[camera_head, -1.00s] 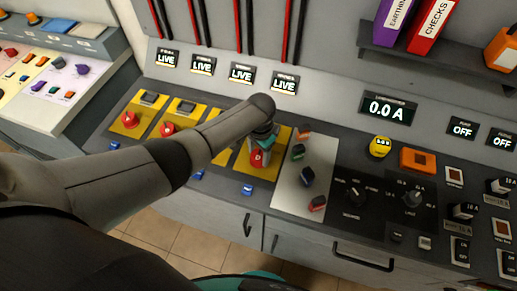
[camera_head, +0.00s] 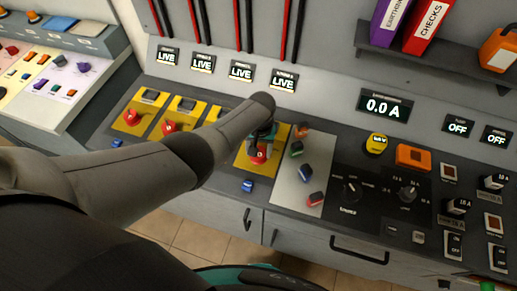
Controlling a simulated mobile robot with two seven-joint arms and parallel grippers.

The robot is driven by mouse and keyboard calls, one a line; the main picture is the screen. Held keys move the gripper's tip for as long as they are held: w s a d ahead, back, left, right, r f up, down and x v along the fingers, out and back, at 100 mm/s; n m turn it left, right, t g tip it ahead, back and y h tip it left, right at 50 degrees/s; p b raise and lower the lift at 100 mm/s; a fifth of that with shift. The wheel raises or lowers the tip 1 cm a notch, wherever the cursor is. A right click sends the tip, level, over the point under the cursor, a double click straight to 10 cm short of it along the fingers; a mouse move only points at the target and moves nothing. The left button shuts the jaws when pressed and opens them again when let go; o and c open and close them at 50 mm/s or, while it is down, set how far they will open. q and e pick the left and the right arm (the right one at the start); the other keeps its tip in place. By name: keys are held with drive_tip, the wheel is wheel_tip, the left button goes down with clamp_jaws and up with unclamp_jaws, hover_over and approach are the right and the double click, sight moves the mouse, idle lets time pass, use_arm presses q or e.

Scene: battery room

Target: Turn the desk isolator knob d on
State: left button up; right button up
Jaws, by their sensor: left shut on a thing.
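The red isolator knob d (camera_head: 258,154) sits on the rightmost yellow plate (camera_head: 243,162) of the desk's row. My left gripper (camera_head: 262,134) reaches down onto this plate from above and is shut on the knob. The wrist and forearm cover the upper part of the plate, so the fingertips and the knob's exact angle are hard to see. The small display (camera_head: 284,81) above and behind this plate reads LIVE. My right gripper is not in view.
Red knobs on yellow plates (camera_head: 131,117) stand to the left; my arm hides part of the row. A pale panel with small coloured switches (camera_head: 306,173) lies close to the right. A blue tag (camera_head: 247,185) is in front. A shelf with binders (camera_head: 428,25) is at the upper right.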

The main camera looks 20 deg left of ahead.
sight(260, 152)
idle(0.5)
use_arm(q)
drive_tip(key=o, duration=1.4)
drive_tip(key=shift+c, duration=0.2)
drive_tip(key=shift+r, duration=0.1)
wheel_tip(260, 152, up, 7)
drive_tip(key=p, duration=0.4)
drive_tip(key=shift+d+r, duration=0.1)
drive_tip(key=shift+r, duration=0.05)
wheel_tip(260, 152, up, 8)
drive_tip(key=shift+d, duration=0.1)
